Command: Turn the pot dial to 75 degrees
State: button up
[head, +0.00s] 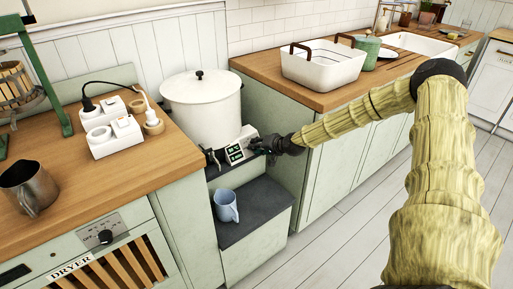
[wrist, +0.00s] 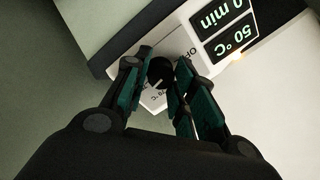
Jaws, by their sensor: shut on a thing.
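The white pot (head: 203,105) with a black-knobbed lid stands between the two counters. Its control panel has a dark display (head: 235,153); in the wrist view the display (wrist: 228,38) reads 50 °C and 0 min. The black pot dial (wrist: 160,71) sits on the white panel beside the display, with partly hidden scale marks around it. My gripper (wrist: 160,80) has its two fingers on either side of the dial, shut on it. In the head view my gripper (head: 262,146) reaches the panel from the right and covers the dial.
A light blue mug (head: 226,206) stands on the dark step below the pot. The left counter holds white power sockets with plugs (head: 113,135) and a metal jug (head: 29,187). The right counter holds a white basin (head: 322,68). The floor at right is clear.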

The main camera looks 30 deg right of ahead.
jog(key=o, duration=1)
jog(key=shift+s+d+f, duration=0.1)
jog(key=shift+f, duration=0.05)
jog(key=shift+o, duration=0.3)
jog(key=v, duration=1.1)
jog(key=shift+s+r, duration=0.25)
jog(key=shift+r, duration=0.05)
dwell(0.3)
